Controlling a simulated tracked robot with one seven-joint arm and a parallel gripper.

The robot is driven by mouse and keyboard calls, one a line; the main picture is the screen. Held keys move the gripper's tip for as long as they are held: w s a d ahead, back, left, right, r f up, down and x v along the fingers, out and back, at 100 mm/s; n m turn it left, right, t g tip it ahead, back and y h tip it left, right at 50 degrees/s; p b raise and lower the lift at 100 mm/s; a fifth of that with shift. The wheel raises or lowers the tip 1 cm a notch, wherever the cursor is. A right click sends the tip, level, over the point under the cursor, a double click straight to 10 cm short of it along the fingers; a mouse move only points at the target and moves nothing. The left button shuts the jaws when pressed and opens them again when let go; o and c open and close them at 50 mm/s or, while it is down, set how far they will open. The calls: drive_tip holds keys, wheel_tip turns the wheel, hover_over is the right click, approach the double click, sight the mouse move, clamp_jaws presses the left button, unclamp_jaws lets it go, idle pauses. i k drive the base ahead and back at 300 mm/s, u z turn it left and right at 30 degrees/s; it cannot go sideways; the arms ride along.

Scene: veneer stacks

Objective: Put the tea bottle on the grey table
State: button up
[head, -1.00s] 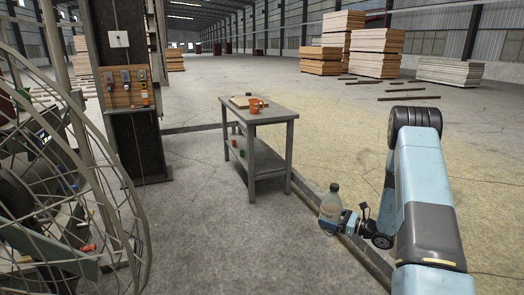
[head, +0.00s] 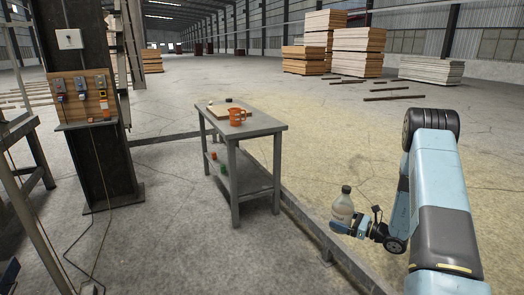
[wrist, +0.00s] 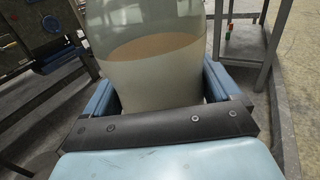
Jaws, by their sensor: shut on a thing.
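The tea bottle (head: 343,206) is clear with a dark cap and pale brown liquid in it. It stands upright in my gripper (head: 342,229), which is shut on its lower part. In the wrist view the bottle (wrist: 150,50) fills the top middle between the two blue fingers of my gripper (wrist: 160,95); its cap is out of that view. The grey table (head: 262,126) stands ahead and to the left of the bottle, apart from it. Its lower shelf and legs also show at the top right of the wrist view (wrist: 243,50).
On the tabletop are an orange mug (head: 237,117), a wooden board (head: 222,112) and a small dark item (head: 229,100). Small coloured items lie on the lower shelf. A dark column (head: 92,150) stands left of the table. A low kerb (head: 310,222) runs past the table's right side.

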sight(263, 126)
drive_tip(key=i, duration=1)
drive_tip(key=u, duration=0.05)
